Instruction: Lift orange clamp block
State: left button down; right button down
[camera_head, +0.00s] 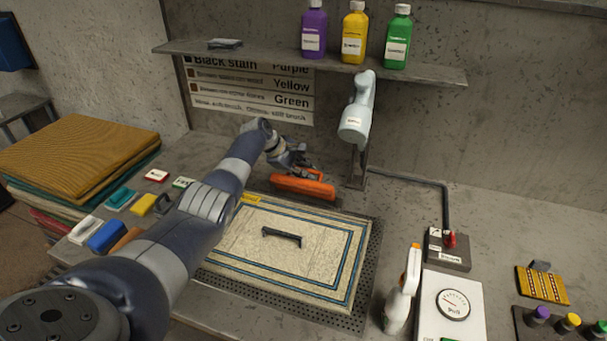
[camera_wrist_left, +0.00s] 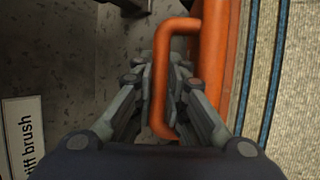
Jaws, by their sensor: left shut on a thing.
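The orange clamp block (camera_head: 304,186) is a long bar at the back edge of the rug. In the left wrist view its orange handle (camera_wrist_left: 159,80) runs between my gripper's fingers, with the bar (camera_wrist_left: 213,50) beside it. My left gripper (camera_head: 297,168) reaches it from behind and above, and it also shows in the left wrist view (camera_wrist_left: 165,88). Its fingers are shut on the handle. I cannot tell whether the block rests on the rug or is slightly raised. My right gripper is not in view.
The cream rug (camera_head: 240,235) with blue stripes lies on a perforated tray (camera_head: 368,262), a dark handle-like piece (camera_head: 282,236) on it. A spray bottle (camera_head: 401,295) and gauge box (camera_head: 453,305) stand right. A pale-blue lamp-like device (camera_head: 357,115) stands behind. Colored brushes and blocks lie left.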

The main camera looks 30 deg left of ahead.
pick_arm(q)
jog(key=shift+w+a+b, duration=0.15)
jog(key=shift+w+b, duration=0.2)
jog(key=shift+w, duration=0.3)
jog(key=shift+w+r, duration=0.1)
jog(key=shift+r, duration=0.05)
jog(key=c, duration=1.9)
grip_release()
jog(key=v, duration=1.2)
